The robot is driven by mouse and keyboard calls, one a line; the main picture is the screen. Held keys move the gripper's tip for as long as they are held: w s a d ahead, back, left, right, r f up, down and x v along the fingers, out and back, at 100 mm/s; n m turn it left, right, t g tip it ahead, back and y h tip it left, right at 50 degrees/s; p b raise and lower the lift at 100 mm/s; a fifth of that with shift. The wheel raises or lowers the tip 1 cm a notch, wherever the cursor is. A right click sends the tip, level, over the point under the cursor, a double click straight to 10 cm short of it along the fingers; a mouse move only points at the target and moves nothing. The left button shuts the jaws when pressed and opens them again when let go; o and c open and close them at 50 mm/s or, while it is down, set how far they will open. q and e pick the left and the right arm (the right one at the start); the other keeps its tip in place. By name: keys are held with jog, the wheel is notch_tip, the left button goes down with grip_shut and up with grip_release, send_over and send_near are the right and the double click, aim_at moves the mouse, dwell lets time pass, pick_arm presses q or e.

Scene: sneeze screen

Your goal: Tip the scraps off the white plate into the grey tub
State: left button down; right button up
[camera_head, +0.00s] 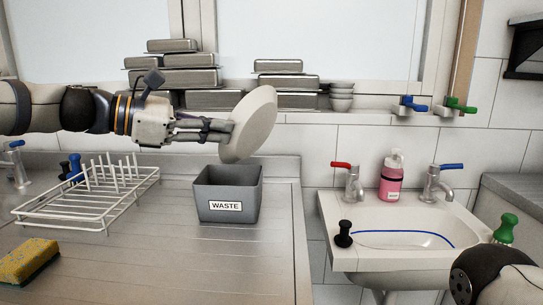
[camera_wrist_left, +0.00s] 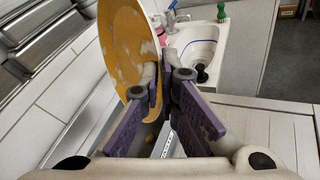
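My left gripper (camera_head: 226,130) is shut on the rim of the white plate (camera_head: 252,125), which it holds above the grey tub. The plate is tilted steeply, nearly on edge, its pale side towards the head camera. In the left wrist view its other side (camera_wrist_left: 122,45) is mostly orange-brown with pale patches. The left gripper's fingers (camera_wrist_left: 167,88) are at the plate's edge there. The grey tub (camera_head: 228,203), labelled WASTE, stands on the steel drainer under the plate. Small yellowish bits show low between the fingers in the wrist view. My right gripper is out of view.
A white wire rack (camera_head: 90,195) stands left of the tub, with a yellow sponge (camera_head: 28,262) in front. The sink (camera_head: 400,232) with taps and a pink soap bottle (camera_head: 392,180) is at the right. Steel pans (camera_head: 190,77) line the ledge behind.

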pick_arm(q)
jog(key=shift+r, duration=0.1)
jog(key=d+m+y, duration=0.1)
jog(key=s+d+f+m+y+p, duration=0.1)
jog(key=s+d+m+y, duration=0.1)
jog(key=shift+s+d+f+m+t+y, duration=0.1)
jog(key=shift+d+f+m+t+y, duration=0.2)
jog(key=shift+d+y, duration=0.1)
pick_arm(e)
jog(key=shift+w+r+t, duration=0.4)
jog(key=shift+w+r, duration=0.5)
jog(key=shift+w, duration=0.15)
pick_arm(q)
jog(key=shift+s+d+f+m+t+y, duration=0.25)
jog(key=shift+d+f+m+y, duration=0.1)
jog(key=shift+f+m+y, duration=0.15)
jog(key=shift+s+d+f+m+t+y, duration=0.2)
jog(key=shift+d+f+m+y, duration=0.15)
jog(key=shift+f, duration=0.25)
jog(key=shift+s+d+f+m+t+y, duration=0.15)
jog(key=shift+f+m+t+y, duration=0.15)
jog(key=shift+f+y, duration=0.3)
jog(key=shift+s+d+f+m+t+y, duration=0.15)
jog(key=shift+f+m+y, duration=0.25)
jog(key=shift+f, duration=0.25)
